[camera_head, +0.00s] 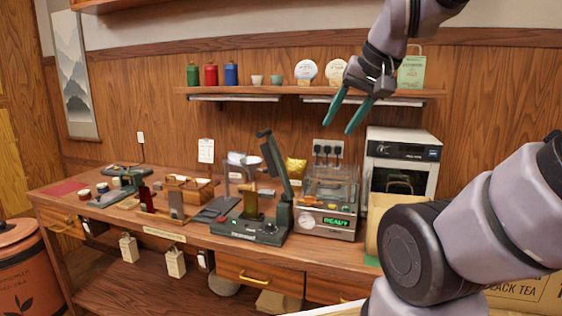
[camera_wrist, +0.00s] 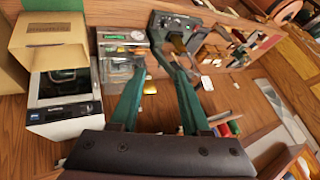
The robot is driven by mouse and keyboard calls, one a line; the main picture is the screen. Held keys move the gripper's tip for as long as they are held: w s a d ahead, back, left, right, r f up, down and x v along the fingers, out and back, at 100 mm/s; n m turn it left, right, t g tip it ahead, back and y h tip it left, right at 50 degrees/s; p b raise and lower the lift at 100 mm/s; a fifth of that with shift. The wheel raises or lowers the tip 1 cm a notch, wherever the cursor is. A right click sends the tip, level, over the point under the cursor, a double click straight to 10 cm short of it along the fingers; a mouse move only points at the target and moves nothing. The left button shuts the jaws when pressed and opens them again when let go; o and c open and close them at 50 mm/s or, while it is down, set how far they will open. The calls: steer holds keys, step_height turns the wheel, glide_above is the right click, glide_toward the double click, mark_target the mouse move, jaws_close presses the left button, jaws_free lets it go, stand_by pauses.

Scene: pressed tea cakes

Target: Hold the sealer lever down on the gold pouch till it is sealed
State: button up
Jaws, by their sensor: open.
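The green sealer (camera_head: 250,228) stands on the counter, with its lever (camera_head: 275,160) raised and leaning up to the left. A dull gold piece (camera_head: 252,204) stands upright at the sealer's jaw; I cannot tell for certain that it is the pouch. A shiny gold pouch (camera_head: 296,168) shows farther back, right of the lever. My gripper (camera_head: 344,116) is open and empty, high above the counter and right of the lever, touching nothing. In the wrist view my gripper (camera_wrist: 160,68) has its fingers apart, and the sealer (camera_wrist: 172,22) shows beyond them, partly hidden.
A machine with a green READY display (camera_head: 325,222) stands right of the sealer. A white oven-like appliance (camera_head: 402,150) and an open cardboard box (camera_wrist: 45,35) are farther right. A wall shelf (camera_head: 300,91) holds tins and packets near my gripper. Small tools crowd the counter's left.

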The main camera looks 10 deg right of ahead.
mark_target(264, 133)
steer(key=shift+s+d, duration=0.1)
steer(key=shift+o, duration=0.6)
steer(key=w+d+f+n+g+h, duration=0.4)
steer(key=w+f+n+h, duration=0.55)
steer(key=n, duration=0.55)
steer(key=w+a+n+t, duration=0.4)
steer(key=a+n, duration=0.1)
steer(key=a, duration=0.2)
steer(key=w+a+n+t+h, duration=0.1)
steer(key=w+a+n+t, duration=0.3)
steer(key=w+a+n, duration=0.1)
steer(key=w+a+n+t, duration=0.4)
steer(key=w+a+n, duration=0.1)
steer(key=a, duration=0.3)
steer(key=shift+a+r+n+h, duration=0.25)
steer(key=shift+a+r+n, duration=0.1)
steer(key=shift+n, duration=0.35)
steer(key=x, duration=1)
steer(key=shift+w+r, duration=0.2)
steer(key=shift+w, duration=0.1)
steer(key=shift+d, duration=0.1)
